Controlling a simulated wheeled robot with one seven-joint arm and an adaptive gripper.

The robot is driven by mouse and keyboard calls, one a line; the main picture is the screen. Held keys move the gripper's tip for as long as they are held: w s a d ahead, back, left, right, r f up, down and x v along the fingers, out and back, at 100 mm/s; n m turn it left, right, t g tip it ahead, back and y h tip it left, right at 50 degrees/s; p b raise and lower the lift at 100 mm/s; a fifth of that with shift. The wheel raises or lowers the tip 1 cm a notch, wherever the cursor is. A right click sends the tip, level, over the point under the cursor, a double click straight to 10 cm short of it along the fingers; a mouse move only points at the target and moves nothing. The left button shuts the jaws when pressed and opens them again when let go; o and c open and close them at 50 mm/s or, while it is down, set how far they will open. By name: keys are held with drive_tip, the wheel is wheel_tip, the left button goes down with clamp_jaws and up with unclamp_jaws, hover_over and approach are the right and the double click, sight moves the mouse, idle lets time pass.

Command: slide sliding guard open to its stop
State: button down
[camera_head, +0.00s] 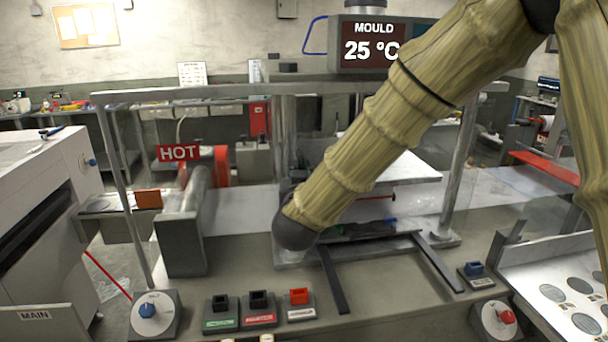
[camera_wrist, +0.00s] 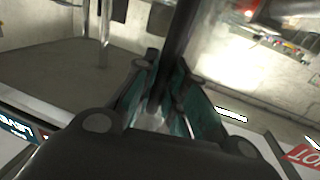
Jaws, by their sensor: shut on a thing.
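My gripper (camera_wrist: 168,85) shows in the wrist view with its two teal-lined fingers closed around a dark upright bar (camera_wrist: 182,35), which looks like the sliding guard's handle. In the head view my arm hides the fingers and most of the handle, behind its dark rounded joint. The guard is part of a grey metal frame (camera_head: 210,92) over the press. Its clear panel is hard to make out, and I cannot tell how far it stands open. A white plate (camera_head: 400,172) of the press shows behind my arm.
A red HOT sign (camera_head: 178,152) stands by a metal roller (camera_head: 192,190) on the left. The MOULD display (camera_head: 371,42) reads 25 °C. Buttons (camera_head: 258,308) and a blue knob (camera_head: 148,308) line the front. Two dark rails (camera_head: 437,262) project forward. A tray (camera_head: 520,262) is at right.

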drive_tip(key=shift+a, duration=0.2)
drive_tip(key=c, duration=1.7)
unclamp_jaws()
drive_tip(key=shift+o, duration=1.2)
drive_tip(key=shift+a, duration=0.2)
drive_tip(key=s, duration=1.2)
drive_tip(key=shift+s, duration=0.1)
